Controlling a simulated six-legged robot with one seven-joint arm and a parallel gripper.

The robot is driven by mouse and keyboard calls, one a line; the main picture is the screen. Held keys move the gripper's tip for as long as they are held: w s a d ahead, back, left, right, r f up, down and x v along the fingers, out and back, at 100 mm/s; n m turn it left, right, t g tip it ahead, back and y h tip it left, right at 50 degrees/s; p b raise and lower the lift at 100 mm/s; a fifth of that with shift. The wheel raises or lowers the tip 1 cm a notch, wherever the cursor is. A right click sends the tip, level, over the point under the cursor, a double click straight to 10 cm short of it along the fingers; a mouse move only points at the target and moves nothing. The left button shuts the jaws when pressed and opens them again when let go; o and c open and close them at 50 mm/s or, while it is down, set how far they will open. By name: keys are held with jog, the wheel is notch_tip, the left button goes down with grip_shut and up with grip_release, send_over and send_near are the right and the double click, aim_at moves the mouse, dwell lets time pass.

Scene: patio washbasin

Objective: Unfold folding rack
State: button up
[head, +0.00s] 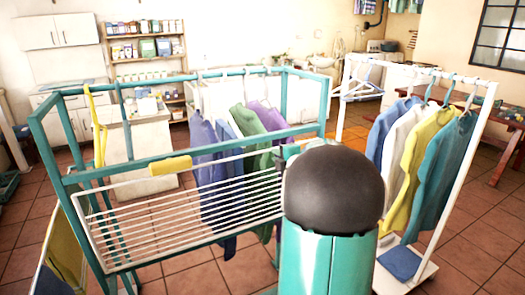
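The folding rack is a teal frame (48,150) with a white slatted panel (185,212) on its near side. My gripper does not show; the arm blocks the view there. A small teal piece shows beside the dome, but I cannot tell what it belongs to.
A white clothes rail (465,165) with several shirts stands close on the right. Shelves (150,50) and white cabinets line the back. Tiled floor is open at lower right.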

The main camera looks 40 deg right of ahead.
aim_at(266, 151)
jog(key=x, duration=1)
jog(key=shift+w, duration=0.2)
jog(key=shift+c, duration=0.2)
grip_shut()
